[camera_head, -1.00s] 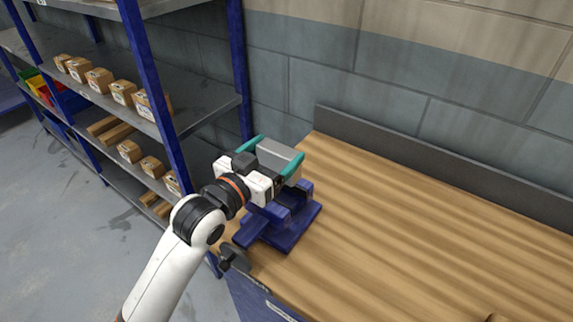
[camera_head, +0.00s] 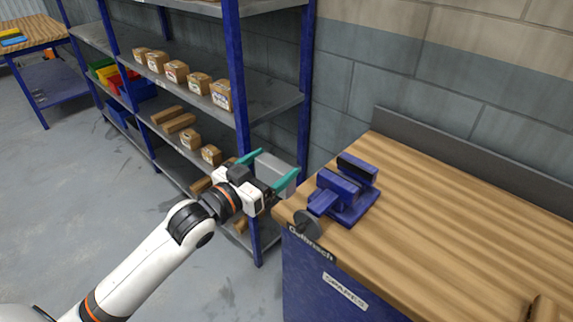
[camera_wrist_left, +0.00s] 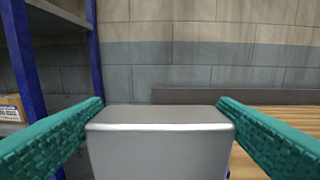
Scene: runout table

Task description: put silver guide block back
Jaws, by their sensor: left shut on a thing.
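The silver guide block (camera_head: 276,170) is a plain grey metal box held between the teal fingers of my left gripper (camera_head: 268,173). In the left wrist view the block (camera_wrist_left: 160,148) fills the lower middle, with a teal finger pressed on each side. The gripper holds it in the air left of the workbench (camera_head: 460,200), in front of the shelf rack. The blue vise (camera_head: 343,190) stands on the bench's near left corner, to the right of the gripper, with nothing in its jaws. My right gripper is not in view.
The blue-framed shelf rack (camera_head: 237,75) stands behind the gripper, with several small cardboard boxes (camera_head: 176,71) and coloured bins (camera_head: 128,80). A brown roll-like object (camera_head: 543,308) lies at the bench's lower right. A second wooden table (camera_head: 30,33) is at far left. Most of the bench top is bare.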

